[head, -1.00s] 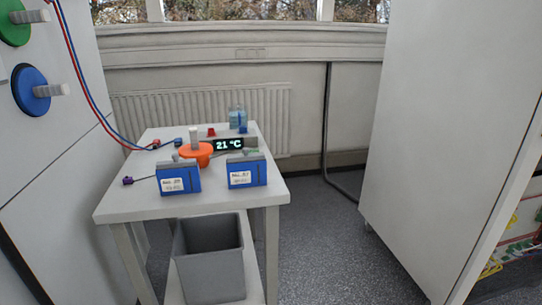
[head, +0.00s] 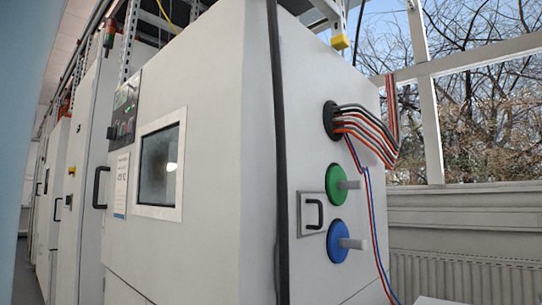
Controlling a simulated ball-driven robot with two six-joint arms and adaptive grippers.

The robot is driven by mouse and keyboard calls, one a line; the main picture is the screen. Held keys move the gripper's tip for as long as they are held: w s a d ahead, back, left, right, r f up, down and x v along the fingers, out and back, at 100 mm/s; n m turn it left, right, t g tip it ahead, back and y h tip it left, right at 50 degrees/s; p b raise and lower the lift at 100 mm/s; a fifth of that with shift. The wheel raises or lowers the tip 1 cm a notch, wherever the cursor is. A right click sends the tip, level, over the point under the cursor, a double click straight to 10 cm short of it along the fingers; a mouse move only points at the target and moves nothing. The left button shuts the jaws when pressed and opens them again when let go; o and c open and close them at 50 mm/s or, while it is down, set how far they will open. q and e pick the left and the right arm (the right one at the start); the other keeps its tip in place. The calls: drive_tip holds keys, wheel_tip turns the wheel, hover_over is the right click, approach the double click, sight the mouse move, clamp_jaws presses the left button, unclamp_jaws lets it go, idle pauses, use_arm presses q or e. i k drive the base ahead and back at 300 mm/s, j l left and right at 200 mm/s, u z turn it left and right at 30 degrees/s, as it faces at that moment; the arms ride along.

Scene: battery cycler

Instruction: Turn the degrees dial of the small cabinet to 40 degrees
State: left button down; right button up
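A white cabinet (head: 225,110) with a small window (head: 158,165) in its front fills the middle of the head view. Its right side carries a green round dial (head: 337,184) above a blue round dial (head: 337,242), each with a grey handle sticking out. A dark control panel (head: 124,113) sits at the upper left of its front. I cannot tell whether this is the small cabinet, nor read any degrees marks. Neither of my grippers is in view.
A black handle (head: 314,214) on a plate is beside the dials. Black, red and blue cables (head: 366,130) leave a round port above and hang down at the right. More tall cabinets (head: 65,180) line the left. A white table top (head: 433,301) shows at the bottom right.

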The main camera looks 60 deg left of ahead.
sight(111, 134)
drive_tip(key=u, duration=2.8)
drive_tip(key=i+j, duration=0.95)
drive_tip(key=i+l+z, duration=0.05)
